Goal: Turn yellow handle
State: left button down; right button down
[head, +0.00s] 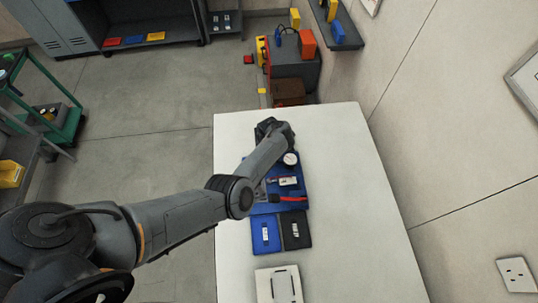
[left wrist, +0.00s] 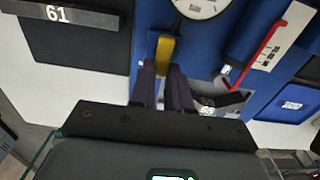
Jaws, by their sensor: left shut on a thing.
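The yellow handle (left wrist: 165,46) is in the left wrist view, at upper centre, just below a round white gauge (left wrist: 195,5). It stands on a blue panel (left wrist: 228,42). My left gripper (left wrist: 163,72) is shut on the yellow handle, with its two dark fingers on either side of its near end. In the head view the yellow handle is hidden behind my left arm and hand, which reach over the blue panel (head: 292,203). The gauge (head: 290,158) shows beside the hand. My right gripper is not in view.
A red lever (head: 293,199) is on the panel; in the left wrist view it is right of the handle (left wrist: 262,55). A blue plate (head: 260,243) and a black plate (head: 297,242) lie nearer. The white table (head: 350,200) is clear at right.

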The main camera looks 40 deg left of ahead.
pick_arm(q)
jog(key=c, duration=1.1)
grip_release()
notch_tip(320, 180, up, 11)
jog(key=p, duration=0.3)
jog(key=shift+f, duration=0.1)
